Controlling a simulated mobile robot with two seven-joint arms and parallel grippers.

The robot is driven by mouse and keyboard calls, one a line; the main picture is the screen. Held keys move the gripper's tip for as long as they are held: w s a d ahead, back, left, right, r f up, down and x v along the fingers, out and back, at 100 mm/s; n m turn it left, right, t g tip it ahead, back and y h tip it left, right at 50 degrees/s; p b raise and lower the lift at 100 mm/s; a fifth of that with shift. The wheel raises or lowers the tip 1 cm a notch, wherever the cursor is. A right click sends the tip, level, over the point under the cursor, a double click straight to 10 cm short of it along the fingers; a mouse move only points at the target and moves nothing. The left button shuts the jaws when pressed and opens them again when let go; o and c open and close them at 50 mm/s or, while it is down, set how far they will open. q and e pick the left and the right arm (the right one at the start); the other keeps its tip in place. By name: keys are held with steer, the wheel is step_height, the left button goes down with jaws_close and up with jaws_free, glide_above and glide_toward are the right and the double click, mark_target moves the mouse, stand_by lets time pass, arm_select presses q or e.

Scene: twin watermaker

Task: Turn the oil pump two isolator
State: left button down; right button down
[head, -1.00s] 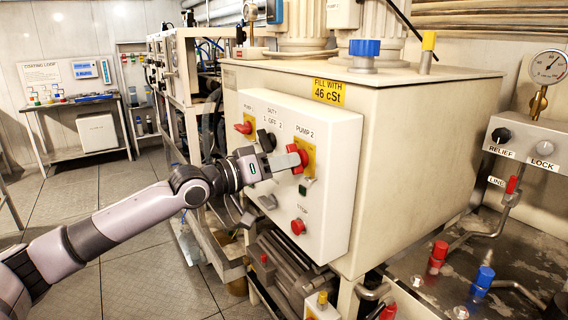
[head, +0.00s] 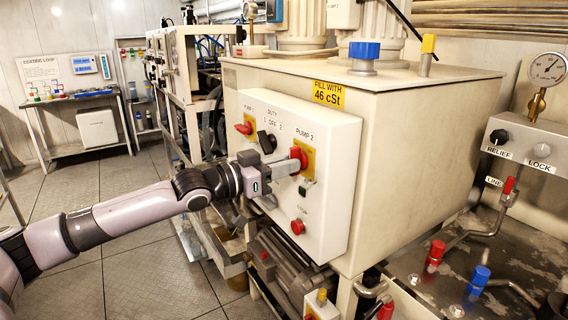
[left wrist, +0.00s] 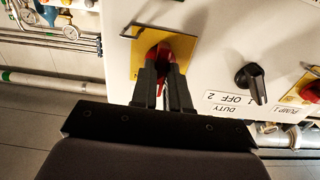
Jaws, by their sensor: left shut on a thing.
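The pump 2 isolator (head: 300,156) is a red rotary handle on a yellow plate at the right of the white control box (head: 336,190). My left gripper (head: 296,163) reaches it from the left and is shut on the red handle. In the left wrist view the two dark fingers (left wrist: 163,80) close on either side of the red handle (left wrist: 174,50), in front of the yellow plate (left wrist: 150,28). The fingers hide part of the handle, so its exact angle is hard to tell. My right gripper is not in view.
Left of it on the box are the black duty knob (head: 266,141) and the red pump 1 handle (head: 244,128). The floor (head: 130,200) at left is open.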

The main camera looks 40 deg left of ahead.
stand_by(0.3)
arm_select(q)
steer(key=c, duration=1.1)
jaws_free()
steer(key=shift+s, duration=0.1)
steer(key=shift+b+v, duration=3.45)
steer(key=shift+b, duration=3.85)
